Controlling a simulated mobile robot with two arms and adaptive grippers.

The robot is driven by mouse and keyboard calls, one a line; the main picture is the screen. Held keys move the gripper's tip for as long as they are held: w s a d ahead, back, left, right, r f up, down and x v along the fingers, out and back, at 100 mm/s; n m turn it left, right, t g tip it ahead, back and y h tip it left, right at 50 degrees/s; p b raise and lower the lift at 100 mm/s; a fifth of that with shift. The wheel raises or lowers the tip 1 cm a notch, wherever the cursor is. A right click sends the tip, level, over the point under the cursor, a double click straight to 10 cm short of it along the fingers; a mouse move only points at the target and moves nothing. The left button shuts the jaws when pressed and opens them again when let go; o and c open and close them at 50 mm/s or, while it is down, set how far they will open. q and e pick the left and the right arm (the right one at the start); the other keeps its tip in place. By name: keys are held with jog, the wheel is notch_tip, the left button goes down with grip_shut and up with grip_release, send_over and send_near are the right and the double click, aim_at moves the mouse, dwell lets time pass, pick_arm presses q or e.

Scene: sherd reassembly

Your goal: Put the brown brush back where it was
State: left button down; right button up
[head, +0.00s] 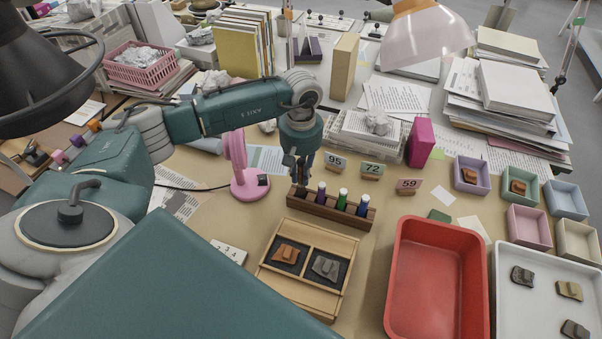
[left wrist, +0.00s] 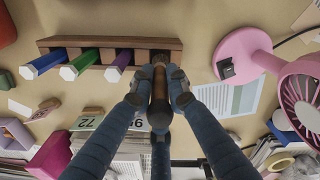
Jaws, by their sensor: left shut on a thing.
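My left gripper (head: 299,174) points down over the left end of a dark wooden rack (head: 330,213). In the left wrist view the gripper (left wrist: 155,86) is shut on the brown brush (left wrist: 159,98), whose far end overlaps the rack's end slot. I cannot tell whether the brush is inside that slot or just above it. The rack also shows in the left wrist view (left wrist: 60,42). Its other slots hold a purple-bodied (head: 321,193), a green-bodied (head: 341,200) and a blue-bodied (head: 363,206) tool, all upright. My right gripper is not in view.
A pink fan (head: 238,165) stands close left of the rack. Number cards 95 (head: 335,162), 72 (head: 371,170) and 59 (head: 408,186) stand behind it. A wooden sherd tray (head: 268,280) lies in front, and a red bin (head: 437,235) stands to the right.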

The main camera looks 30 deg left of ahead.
pick_arm(q)
jog(key=shift+f, duration=0.3)
jog(key=shift+r, duration=0.1)
jog(key=c, duration=1.7)
grip_release()
